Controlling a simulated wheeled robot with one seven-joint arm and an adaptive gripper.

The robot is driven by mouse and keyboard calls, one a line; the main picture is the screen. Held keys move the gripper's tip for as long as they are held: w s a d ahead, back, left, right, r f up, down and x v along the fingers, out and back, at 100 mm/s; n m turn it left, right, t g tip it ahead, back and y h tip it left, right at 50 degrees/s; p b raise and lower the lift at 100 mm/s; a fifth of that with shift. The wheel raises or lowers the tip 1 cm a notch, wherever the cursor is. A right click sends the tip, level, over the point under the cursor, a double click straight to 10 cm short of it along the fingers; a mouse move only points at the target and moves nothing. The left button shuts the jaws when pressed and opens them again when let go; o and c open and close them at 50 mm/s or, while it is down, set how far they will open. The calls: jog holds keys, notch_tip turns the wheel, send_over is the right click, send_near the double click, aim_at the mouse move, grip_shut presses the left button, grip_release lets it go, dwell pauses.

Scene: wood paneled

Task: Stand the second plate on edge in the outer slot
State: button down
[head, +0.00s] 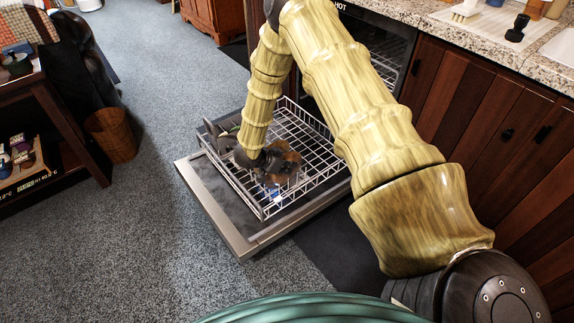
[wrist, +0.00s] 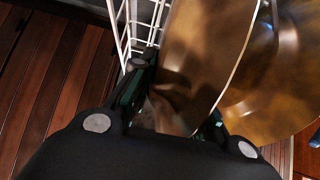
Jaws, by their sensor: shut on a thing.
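My gripper (wrist: 176,95) is shut on a golden-brown plate (wrist: 197,52), which stands on edge between its fingers in the wrist view. Another golden-brown plate (wrist: 268,103) shows close beside it on the right; I cannot tell whether the two touch. In the head view my gripper (head: 262,160) is low over the white wire rack (head: 313,140) of the open dishwasher. Brown plate surface (head: 285,164) shows just right of it. The slots under the plates are hidden, so I cannot tell whether the held plate rests in one.
The dishwasher door (head: 212,215) lies open and low under the rack. A grey item (head: 212,133) sits at the rack's left side. Wooden cabinets (head: 490,150) and a stone counter (head: 480,35) stand at right. Carpet on the left is clear up to a wicker basket (head: 112,135).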

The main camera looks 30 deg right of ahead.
jog(key=shift+f, duration=0.3)
jog(key=c, duration=1)
grip_release()
jog(key=shift+o, duration=0.2)
jog(key=shift+a+r, duration=0.1)
